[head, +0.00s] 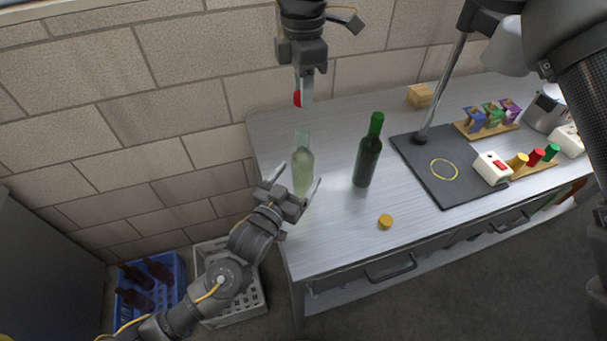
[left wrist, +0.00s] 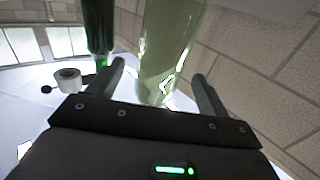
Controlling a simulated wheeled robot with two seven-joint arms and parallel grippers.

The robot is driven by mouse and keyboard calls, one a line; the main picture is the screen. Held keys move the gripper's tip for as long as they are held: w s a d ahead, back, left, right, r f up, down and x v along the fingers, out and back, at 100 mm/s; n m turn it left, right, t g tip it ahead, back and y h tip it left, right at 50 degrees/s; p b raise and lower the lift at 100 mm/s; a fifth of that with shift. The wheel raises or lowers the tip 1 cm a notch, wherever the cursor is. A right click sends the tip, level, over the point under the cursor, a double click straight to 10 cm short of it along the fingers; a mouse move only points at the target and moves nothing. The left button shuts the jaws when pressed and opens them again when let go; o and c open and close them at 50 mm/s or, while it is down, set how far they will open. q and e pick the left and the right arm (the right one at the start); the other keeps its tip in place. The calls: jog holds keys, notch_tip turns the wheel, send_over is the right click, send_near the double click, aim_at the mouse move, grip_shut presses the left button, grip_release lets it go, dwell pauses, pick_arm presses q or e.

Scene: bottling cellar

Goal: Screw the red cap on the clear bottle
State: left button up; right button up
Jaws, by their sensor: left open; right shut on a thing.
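The clear bottle (head: 303,165), pale greenish and without a cap, stands upright at the left end of the workbench. My left gripper (head: 293,180) is open, with one finger on each side of the bottle's lower body. In the left wrist view the clear bottle (left wrist: 168,50) stands between the two spread fingers (left wrist: 160,76); I cannot tell whether either touches it. My right gripper (head: 303,94) is shut on the red cap (head: 297,99) and holds it in the air above the bottle's mouth. The fingers partly hide the cap.
A green bottle (head: 368,152) stands close right of the clear one. An orange-yellow cap (head: 385,222) lies near the bench's front edge. A dark mat (head: 425,187) with a yellow ring lies further right, beside a rack of coloured pieces (head: 535,166). A brick wall rises behind.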

pick_arm(q)
jog(key=shift+x, duration=2.65)
jog(key=c, duration=1.5)
pick_arm(e)
send_over(303, 129)
jog(key=shift+f, duration=2.5)
jog(key=shift+f, duration=0.85)
jog(key=shift+f, duration=0.6)
